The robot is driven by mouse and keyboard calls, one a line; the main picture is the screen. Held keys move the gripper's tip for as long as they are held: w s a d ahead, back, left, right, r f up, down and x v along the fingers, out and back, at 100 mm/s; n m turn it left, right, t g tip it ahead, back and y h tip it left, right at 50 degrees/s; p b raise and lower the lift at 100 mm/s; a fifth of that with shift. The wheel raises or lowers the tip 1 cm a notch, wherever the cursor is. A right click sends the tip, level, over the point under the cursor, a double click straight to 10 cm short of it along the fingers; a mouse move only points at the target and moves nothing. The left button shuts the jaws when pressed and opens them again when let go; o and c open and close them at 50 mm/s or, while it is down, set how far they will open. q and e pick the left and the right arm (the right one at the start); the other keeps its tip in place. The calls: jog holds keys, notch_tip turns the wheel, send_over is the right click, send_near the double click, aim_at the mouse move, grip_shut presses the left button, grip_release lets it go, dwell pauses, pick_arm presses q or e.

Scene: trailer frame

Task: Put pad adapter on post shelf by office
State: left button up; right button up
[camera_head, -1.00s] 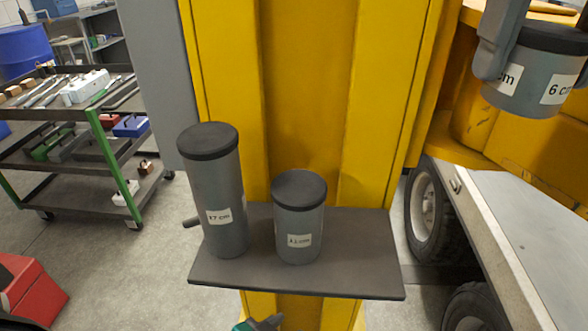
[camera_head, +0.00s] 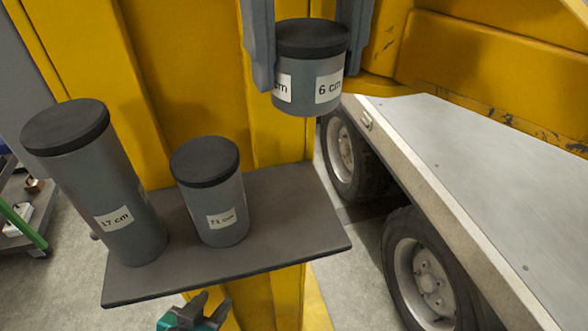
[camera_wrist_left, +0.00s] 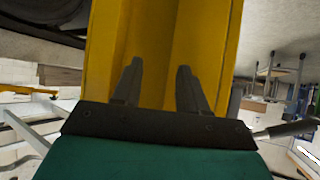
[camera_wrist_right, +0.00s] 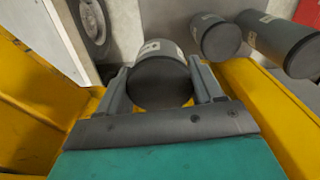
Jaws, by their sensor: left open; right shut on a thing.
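My right gripper (camera_head: 308,50) is shut on a short grey pad adapter (camera_head: 310,72) with a black top and a "6 cm" label. It holds the adapter upright, above and right of the post shelf (camera_head: 285,205). In the right wrist view the adapter (camera_wrist_right: 160,78) sits between the two fingers. On the shelf stand a tall "17 cm" adapter (camera_head: 100,190) at the left and a shorter adapter (camera_head: 213,195), labelled about 11 cm, right of it. My left gripper (camera_head: 205,302) is open and empty below the shelf; its fingers (camera_wrist_left: 155,85) show apart in the left wrist view.
The shelf's right part is bare. The yellow post (camera_head: 190,90) rises behind it. A trailer or truck bed (camera_head: 450,170) with wheels (camera_head: 425,275) stands at the right. A dark cart (camera_head: 25,190) shows at the left edge.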

notch_tip(320, 180, down, 15)
jog(key=shift+r+b, duration=0.1)
jog(key=shift+b, duration=0.9)
jog(key=o, duration=1.5)
jog(key=shift+f, duration=0.2)
jog(key=shift+c, duration=0.2)
jog(key=shift+r, duration=0.1)
notch_tip(320, 180, up, 12)
jog(key=shift+r+p, duration=0.1)
jog(key=shift+p, duration=0.85)
